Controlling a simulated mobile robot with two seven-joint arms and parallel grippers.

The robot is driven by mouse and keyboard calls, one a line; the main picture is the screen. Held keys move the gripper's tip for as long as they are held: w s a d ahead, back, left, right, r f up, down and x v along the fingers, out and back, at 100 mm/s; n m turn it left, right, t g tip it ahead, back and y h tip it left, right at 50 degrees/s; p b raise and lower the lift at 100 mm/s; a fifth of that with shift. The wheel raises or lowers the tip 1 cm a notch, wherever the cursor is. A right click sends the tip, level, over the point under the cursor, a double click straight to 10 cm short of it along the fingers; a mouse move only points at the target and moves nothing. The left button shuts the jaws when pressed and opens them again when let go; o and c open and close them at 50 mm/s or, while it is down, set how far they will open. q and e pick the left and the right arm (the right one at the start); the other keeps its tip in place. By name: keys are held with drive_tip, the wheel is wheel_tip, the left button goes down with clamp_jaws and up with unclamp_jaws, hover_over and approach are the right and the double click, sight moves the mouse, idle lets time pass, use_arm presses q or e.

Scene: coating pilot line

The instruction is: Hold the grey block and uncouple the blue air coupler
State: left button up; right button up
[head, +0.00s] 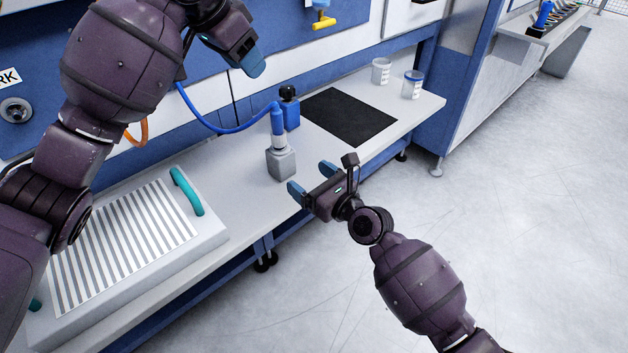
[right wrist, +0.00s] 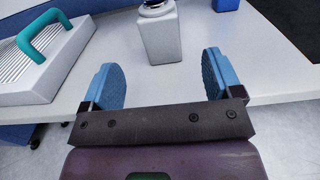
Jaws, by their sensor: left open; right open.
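The grey block (head: 281,164) stands upright on the bench. The blue air coupler (head: 277,124) sits on top of it, with a blue hose running from it to the left. In the right wrist view the grey block (right wrist: 160,38) stands ahead, beyond the gap between my fingers; the coupler is mostly cut off. My right gripper (head: 312,180) is open and empty, right of and nearer than the block, apart from it. It also shows in the right wrist view (right wrist: 164,80). My left gripper (head: 252,62) is high above the bench, up and left of the coupler; its fingers overlap in view.
A blue bottle with a black top (head: 290,108) stands close behind the coupler. A black mat (head: 349,117) and two cups (head: 381,71) (head: 412,85) are to the right. A white striped box with teal handles (head: 205,240) fills the left bench.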

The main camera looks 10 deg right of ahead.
sight(288, 162)
drive_tip(key=x, duration=1)
drive_tip(key=c, duration=1.1)
